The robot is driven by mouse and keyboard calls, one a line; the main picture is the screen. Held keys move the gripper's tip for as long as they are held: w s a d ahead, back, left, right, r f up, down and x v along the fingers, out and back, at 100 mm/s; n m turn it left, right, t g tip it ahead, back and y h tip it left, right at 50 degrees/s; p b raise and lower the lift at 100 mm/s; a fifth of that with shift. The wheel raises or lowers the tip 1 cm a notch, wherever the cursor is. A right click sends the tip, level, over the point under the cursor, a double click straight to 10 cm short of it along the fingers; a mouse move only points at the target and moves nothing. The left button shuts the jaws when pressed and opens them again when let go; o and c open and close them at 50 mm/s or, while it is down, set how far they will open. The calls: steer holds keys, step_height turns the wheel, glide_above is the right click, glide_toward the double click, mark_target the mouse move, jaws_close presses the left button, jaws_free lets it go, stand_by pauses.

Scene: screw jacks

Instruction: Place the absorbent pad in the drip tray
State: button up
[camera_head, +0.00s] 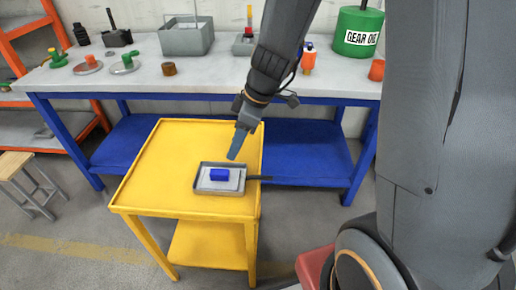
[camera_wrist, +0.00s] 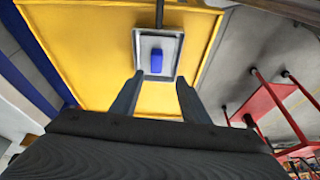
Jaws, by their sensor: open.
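A small grey drip tray (camera_head: 204,190) with a dark handle sits on the yellow cart top. A pale flat layer (camera_head: 229,185), which looks like the absorbent pad, lies inside its rim, and a blue block (camera_head: 219,174) rests on it. The tray also shows in the wrist view (camera_wrist: 137,52), with the pale layer (camera_wrist: 170,47) and the blue block (camera_wrist: 157,62). My gripper (camera_head: 234,152) is above the cart, just beyond the tray's back edge in the head view. In the wrist view its fingers (camera_wrist: 157,84) are apart with nothing between them.
The yellow cart (camera_head: 165,180) has a raised rim and free room left of the tray. Behind it stands a blue-legged workbench (camera_head: 130,77) with a grey bin (camera_head: 186,40), a green gear oil can (camera_head: 358,32) and several small jacks. A wooden stool (camera_head: 25,170) stands at left.

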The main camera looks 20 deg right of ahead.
steer(key=s+d+r+m+g+h, duration=0.1)
steer(key=s+d+m+h, duration=0.3)
steer(key=s+d+m, duration=0.5)
steer(key=shift+s+d+r+m, duration=0.2)
steer(key=shift+s+r+m, duration=0.5)
steer(key=shift+s+m, duration=1.2)
steer(key=shift+w, duration=0.2)
